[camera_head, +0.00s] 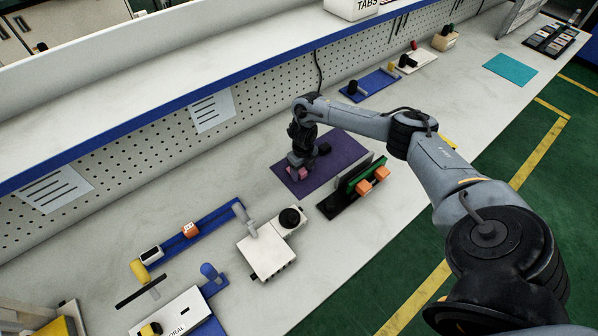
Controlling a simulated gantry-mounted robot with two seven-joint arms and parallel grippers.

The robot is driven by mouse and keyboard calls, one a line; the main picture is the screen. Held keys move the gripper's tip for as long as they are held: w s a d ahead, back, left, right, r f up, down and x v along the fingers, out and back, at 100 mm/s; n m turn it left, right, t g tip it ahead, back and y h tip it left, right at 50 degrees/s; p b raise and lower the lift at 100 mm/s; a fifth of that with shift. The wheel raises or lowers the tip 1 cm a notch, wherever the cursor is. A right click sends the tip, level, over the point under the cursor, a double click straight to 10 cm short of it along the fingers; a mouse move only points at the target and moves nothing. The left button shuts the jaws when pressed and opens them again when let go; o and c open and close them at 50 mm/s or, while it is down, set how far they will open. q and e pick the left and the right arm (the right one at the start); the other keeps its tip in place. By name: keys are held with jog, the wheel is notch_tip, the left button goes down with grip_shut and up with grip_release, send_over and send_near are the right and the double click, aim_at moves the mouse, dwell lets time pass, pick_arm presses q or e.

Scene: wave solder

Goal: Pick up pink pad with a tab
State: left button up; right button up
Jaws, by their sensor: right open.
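A small pink pad (302,174) lies on the left part of the purple mat (345,150). It is partly covered by my right gripper (298,167), and its tab cannot be made out. My right gripper points down from above, right at the pad, with its jaws open. I cannot tell whether the fingers touch the pad. My left gripper is not in view.
A green board with orange blocks (364,183) stands on a dark base beside the mat's right edge. A white box with a black knob (268,255) and a blue rail (205,230) are at the lower left. A perforated wall (150,145) runs behind.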

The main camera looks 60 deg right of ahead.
aim_at(304, 172)
grip_shut()
jog(key=shift+r, duration=0.15)
dwell(0.4)
jog(key=shift+w+r, duration=0.1)
jog(key=shift+r, duration=0.35)
jog(key=r, duration=0.3)
jog(key=shift+s+r, duration=0.2)
jog(key=shift+s, duration=0.1)
jog(key=s+a+r+p, duration=0.1)
jog(key=s+a+r, duration=0.1)
jog(key=s+r, duration=0.4)
jog(key=shift+s+r+p, duration=0.25)
jog(key=shift+s+p, duration=0.05)
jog(key=shift+s, duration=2.2)
